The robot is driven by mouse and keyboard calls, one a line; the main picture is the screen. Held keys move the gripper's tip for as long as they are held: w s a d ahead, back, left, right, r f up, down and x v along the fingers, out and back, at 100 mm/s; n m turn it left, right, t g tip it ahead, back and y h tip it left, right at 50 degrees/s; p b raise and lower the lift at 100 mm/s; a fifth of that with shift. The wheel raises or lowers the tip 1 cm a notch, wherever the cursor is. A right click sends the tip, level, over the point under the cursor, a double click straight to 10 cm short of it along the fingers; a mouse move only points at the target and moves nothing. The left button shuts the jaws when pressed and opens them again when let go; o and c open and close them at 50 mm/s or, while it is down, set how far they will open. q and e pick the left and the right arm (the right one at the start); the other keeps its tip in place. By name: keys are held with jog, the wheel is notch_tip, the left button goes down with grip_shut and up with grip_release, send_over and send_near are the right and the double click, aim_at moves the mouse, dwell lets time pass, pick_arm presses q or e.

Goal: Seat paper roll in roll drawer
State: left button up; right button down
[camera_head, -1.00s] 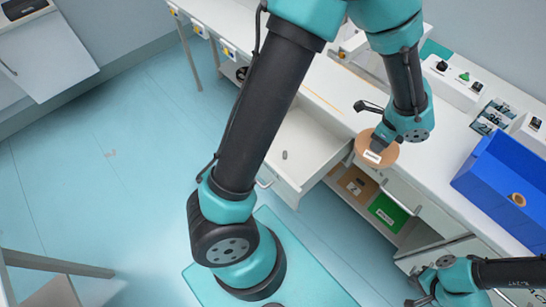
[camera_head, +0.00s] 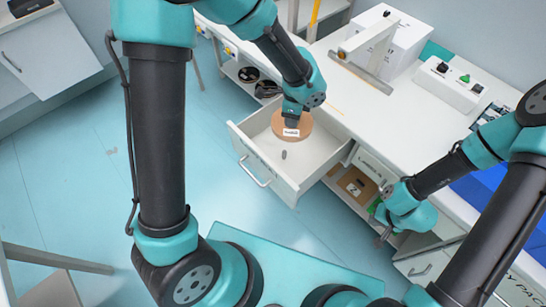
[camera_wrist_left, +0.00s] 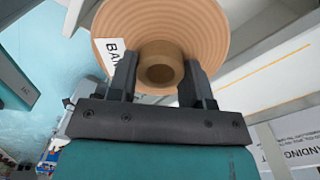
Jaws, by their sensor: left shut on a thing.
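The brown paper roll (camera_head: 303,123) with a white label is held by my left gripper (camera_head: 290,117) over the open roll drawer (camera_head: 255,140). In the left wrist view my fingers are shut on the hub at the centre of the paper roll (camera_wrist_left: 205,30). A small dark peg (camera_head: 284,154) stands on the drawer floor, just in front of the roll in the picture. I cannot tell how high the roll is above the floor. My right gripper (camera_head: 382,237) is low by the shelf front; its fingers are too small to read.
A shelf with a brown box (camera_head: 356,184) lies under the counter, right of the drawer. A white machine (camera_head: 385,45) and a button box (camera_head: 450,85) stand on the counter. The blue bin (camera_head: 477,187) is partly hidden behind my right arm.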

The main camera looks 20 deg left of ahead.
dwell(0.3)
pick_arm(q)
jog(key=m, duration=0.9)
send_over(285, 151)
jog(key=shift+w+f, duration=0.1)
jog(key=shift+f, duration=8)
jog(key=shift+f+n, duration=0.1)
jog(key=shift+n, duration=0.2)
jog(key=shift+f, duration=2.8)
jog(key=shift+f, duration=2.05)
jog(key=shift+f, duration=0.2)
